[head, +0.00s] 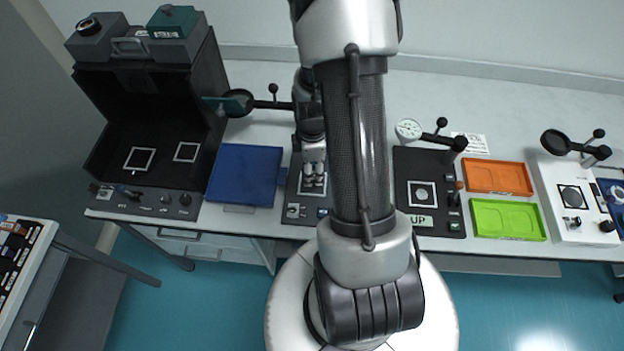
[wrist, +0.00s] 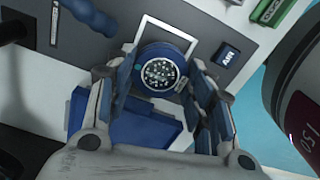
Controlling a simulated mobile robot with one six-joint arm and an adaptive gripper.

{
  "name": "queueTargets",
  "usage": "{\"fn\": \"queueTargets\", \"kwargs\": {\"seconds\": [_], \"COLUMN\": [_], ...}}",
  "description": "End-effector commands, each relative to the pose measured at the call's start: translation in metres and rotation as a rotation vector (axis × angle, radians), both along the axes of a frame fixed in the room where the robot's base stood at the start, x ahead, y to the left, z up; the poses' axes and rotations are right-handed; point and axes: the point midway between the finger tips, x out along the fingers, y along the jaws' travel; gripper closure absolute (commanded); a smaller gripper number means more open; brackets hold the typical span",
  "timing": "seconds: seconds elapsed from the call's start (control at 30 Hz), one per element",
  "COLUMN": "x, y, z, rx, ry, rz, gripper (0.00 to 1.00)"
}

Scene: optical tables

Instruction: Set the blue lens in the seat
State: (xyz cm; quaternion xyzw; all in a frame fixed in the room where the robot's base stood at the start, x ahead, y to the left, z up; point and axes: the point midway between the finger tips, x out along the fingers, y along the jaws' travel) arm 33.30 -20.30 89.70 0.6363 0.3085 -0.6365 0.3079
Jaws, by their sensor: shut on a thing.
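The blue lens (wrist: 160,70) is a round blue-rimmed piece with a speckled clear face. In the wrist view it sits between the two fingers of my gripper (wrist: 161,82), which is shut on it. It overlaps the lower part of a white square outline (wrist: 190,45) on a dark panel, possibly the seat. I cannot tell whether the lens touches the panel. In the head view my gripper (head: 314,182) is over the dark panel (head: 294,212) at the middle of the bench; the lens is not clear there.
A blue mat or tray (head: 244,172) lies left of the panel. A black open case (head: 150,105) stands further left. Right are another dark panel (head: 407,166), an orange tray (head: 497,177) and a green tray (head: 507,220). An AIR label (wrist: 229,56) shows near the outline.

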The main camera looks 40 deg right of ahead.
Motion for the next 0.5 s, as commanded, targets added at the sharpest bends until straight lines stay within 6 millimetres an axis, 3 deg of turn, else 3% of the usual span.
{"fn": "queueTargets", "kwargs": {"seconds": [0.17,0.4,0.5], "x": [0.000,0.000,0.001], "y": [0.000,0.000,0.000], "z": [-0.012,-0.047,-0.050], "rx": [0.000,0.001,-0.001], "ry": [0.000,0.002,-0.002], "rz": [0.000,0.000,0.000], "gripper": [0.76,0.76,0.76]}}
